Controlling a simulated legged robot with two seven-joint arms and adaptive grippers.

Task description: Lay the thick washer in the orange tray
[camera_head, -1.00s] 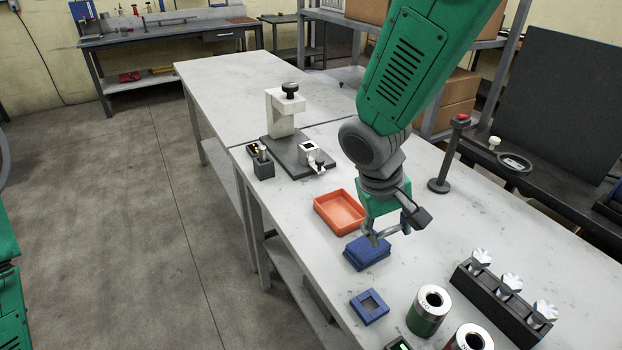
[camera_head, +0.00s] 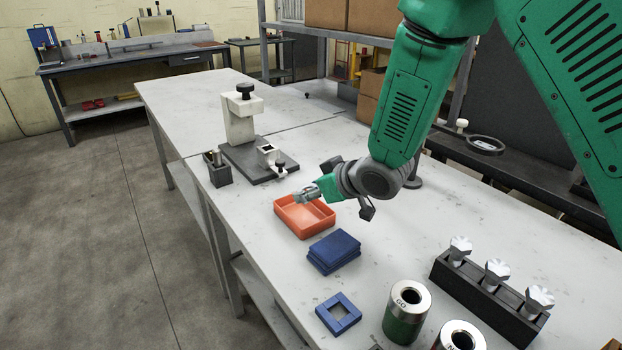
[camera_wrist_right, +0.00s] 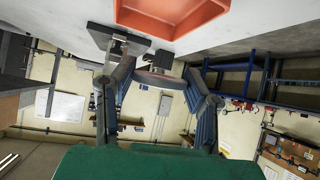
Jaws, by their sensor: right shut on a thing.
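The orange tray (camera_head: 291,229) sits on the grey bench, open side up, and its inside looks empty. It also shows at the top of the right wrist view (camera_wrist_right: 172,10). My right gripper (camera_head: 303,194) is above the tray's far side, with its fingers pointing left. In the wrist view, its fingers (camera_wrist_right: 159,80) are shut on a thick, flat, round piece, the thick washer (camera_wrist_right: 160,79), seen nearly edge-on. In the head view the washer is small and hard to tell from the fingertips. My left gripper is not in view.
A blue block (camera_head: 334,253) lies just in front of the tray, with a blue square frame (camera_head: 338,314) nearer. Cylindrical gauges (camera_head: 407,312) and a black rack (camera_head: 488,293) stand at right front.

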